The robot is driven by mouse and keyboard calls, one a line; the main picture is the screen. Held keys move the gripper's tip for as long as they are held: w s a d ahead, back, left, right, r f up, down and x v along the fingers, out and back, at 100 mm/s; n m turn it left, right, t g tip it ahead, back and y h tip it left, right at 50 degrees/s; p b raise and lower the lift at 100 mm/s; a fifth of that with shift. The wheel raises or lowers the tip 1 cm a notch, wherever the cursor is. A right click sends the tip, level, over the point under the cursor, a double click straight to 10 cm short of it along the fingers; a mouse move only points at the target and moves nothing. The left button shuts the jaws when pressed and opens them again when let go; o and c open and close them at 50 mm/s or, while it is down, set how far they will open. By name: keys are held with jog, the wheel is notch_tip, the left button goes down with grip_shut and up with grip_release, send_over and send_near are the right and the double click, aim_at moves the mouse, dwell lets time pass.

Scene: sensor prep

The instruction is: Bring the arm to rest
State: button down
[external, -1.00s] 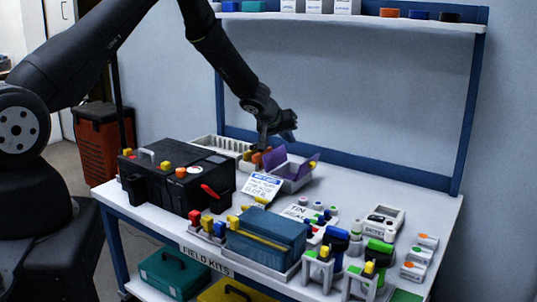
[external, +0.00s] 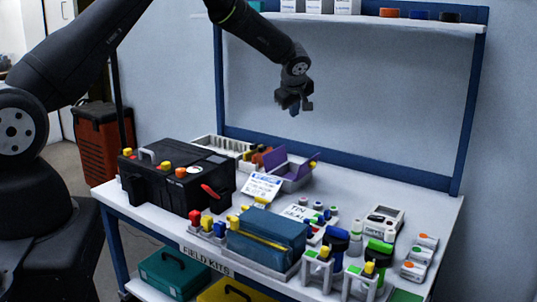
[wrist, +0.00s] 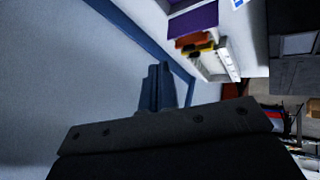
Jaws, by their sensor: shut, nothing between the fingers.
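My gripper (external: 296,109) hangs in the air above the back of the bench, in front of the blue-framed back panel. Its fingers point down and are shut with nothing between them. In the wrist view the blue fingers (wrist: 158,86) sit close together. Below it, apart from it, are a white slotted rack (external: 210,142) with orange and yellow pieces at its right end, and an open tray with a purple lid (external: 297,172). The rack also shows in the wrist view (wrist: 226,62), tilted by the camera angle.
A shelf (external: 350,20) with boxes and coloured caps runs above the bench. A black case (external: 150,182), a teal case (external: 265,238), a sign card (external: 262,187) and several small tools crowd the bench top (external: 430,210). The air around my gripper is clear.

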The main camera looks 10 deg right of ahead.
jog(key=s+d+r+n+g+y, duration=0.1)
jog(key=s+d+r+n+g, duration=0.1)
jog(key=s, duration=0.6)
jog(key=shift+r+n+g+y, duration=0.3)
jog(key=shift+r+n+g, duration=0.3)
jog(key=shift+r+g, duration=0.25)
jog(key=shift+s, duration=0.1)
jog(key=c, duration=0.9)
grip_release()
jog(key=o, duration=0.8)
jog(key=shift+s+r+m, duration=0.1)
jog(key=shift+s+m, duration=0.25)
jog(key=shift+m, duration=0.05)
jog(key=shift+c, duration=0.2)
jog(key=shift+o, duration=0.7)
jog(key=s+a+r+m+g, duration=0.1)
jog(key=s+m, duration=0.5)
jog(key=m, duration=0.1)
jog(key=s+a+r+m+g, duration=0.1)
jog(key=s+r+m+g, duration=0.1)
jog(key=s+m, duration=0.4)
jog(key=shift+a+r+m, duration=0.3)
jog(key=shift+a+m, duration=0.1)
jog(key=shift+m, duration=0.6)
notch_tip(320, 180, down, 10)
jog(key=m, duration=0.1)
jog(key=shift+s, duration=0.45)
